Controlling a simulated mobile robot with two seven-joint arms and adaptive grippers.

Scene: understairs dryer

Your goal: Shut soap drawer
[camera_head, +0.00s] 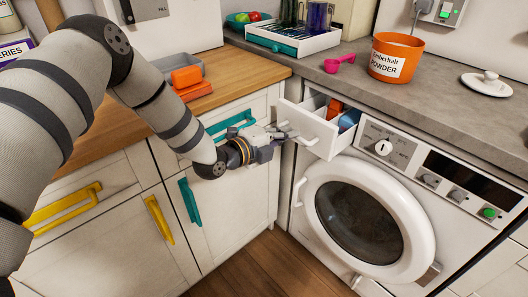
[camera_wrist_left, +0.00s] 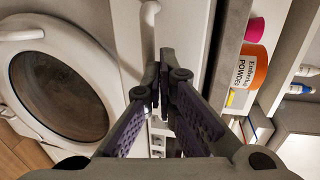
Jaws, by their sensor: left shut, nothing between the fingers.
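The soap drawer (camera_head: 308,128) is a white drawer at the upper left of the white front-loading machine (camera_head: 450,160). In the head view it stands pulled out, with orange and blue contents showing inside. A small handle is on its front. My left gripper (camera_head: 284,133) is shut and empty, with its fingertips close to the drawer front at the handle; I cannot tell whether they touch. In the left wrist view, the closed fingers (camera_wrist_left: 164,88) point towards a white front with a pale handle (camera_wrist_left: 149,28). My right gripper is not in view.
The machine's round door (camera_head: 365,215) is below the drawer. Wooden-topped cabinets with teal handles (camera_head: 190,201) stand close on the left. On the grey worktop above are an orange powder tub (camera_head: 396,57), a pink scoop (camera_head: 339,64) and a white lid (camera_head: 486,84).

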